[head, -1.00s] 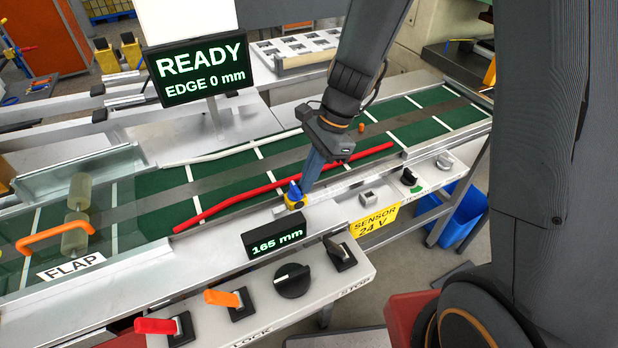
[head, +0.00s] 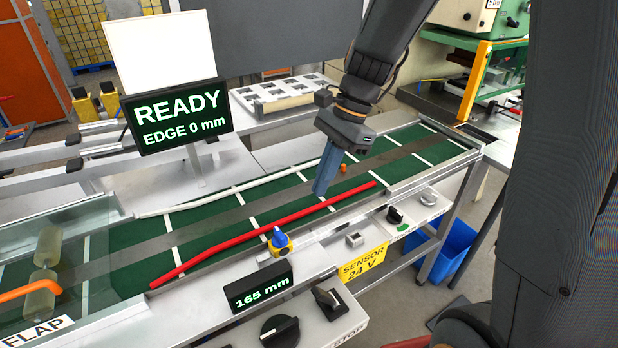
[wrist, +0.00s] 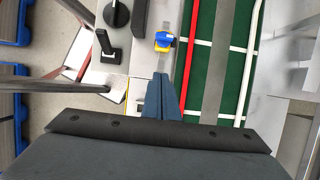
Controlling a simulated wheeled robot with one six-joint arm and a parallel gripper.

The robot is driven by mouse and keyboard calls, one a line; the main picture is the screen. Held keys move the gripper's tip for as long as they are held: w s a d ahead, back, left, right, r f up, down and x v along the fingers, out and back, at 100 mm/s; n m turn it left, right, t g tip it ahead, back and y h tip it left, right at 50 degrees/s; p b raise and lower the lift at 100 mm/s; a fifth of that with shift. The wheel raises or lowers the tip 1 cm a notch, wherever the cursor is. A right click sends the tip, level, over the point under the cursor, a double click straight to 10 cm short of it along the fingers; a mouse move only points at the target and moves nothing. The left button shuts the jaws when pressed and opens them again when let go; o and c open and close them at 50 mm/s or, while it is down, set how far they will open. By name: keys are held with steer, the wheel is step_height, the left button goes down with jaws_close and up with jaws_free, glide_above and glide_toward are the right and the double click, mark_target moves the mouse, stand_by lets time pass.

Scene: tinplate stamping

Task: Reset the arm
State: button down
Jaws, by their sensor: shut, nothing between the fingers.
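My gripper (head: 320,190) is shut and empty, its blue-grey fingers pointing down over the near side of the green conveyor belt (head: 215,222). In the wrist view the closed fingers (wrist: 162,82) point toward the small yellow sensor with a blue knob (wrist: 164,41), with a gap between them. In the head view this sensor (head: 280,241) sits on the near rail, left of and below the fingertips. The red rod (head: 265,235) runs along the belt close to the fingers. I cannot tell the exact height of the fingertips.
A display (head: 177,115) reads READY, EDGE 0 mm, behind the belt. A 165 mm readout (head: 259,288) and knobs (head: 280,331) line the near panel. A clear flap cover with an orange handle (head: 30,290) is at left. A blue bin (head: 452,245) stands at lower right.

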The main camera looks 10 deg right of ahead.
steer(key=s+d+f+n+t+h+b, duration=0.3)
steer(key=s+d+f+n, duration=0.4)
steer(key=n, duration=0.6)
steer(key=shift+s+d+f+n+h+b, duration=0.15)
steer(key=shift+n+h+b, duration=0.25)
steer(key=shift+h, duration=0.2)
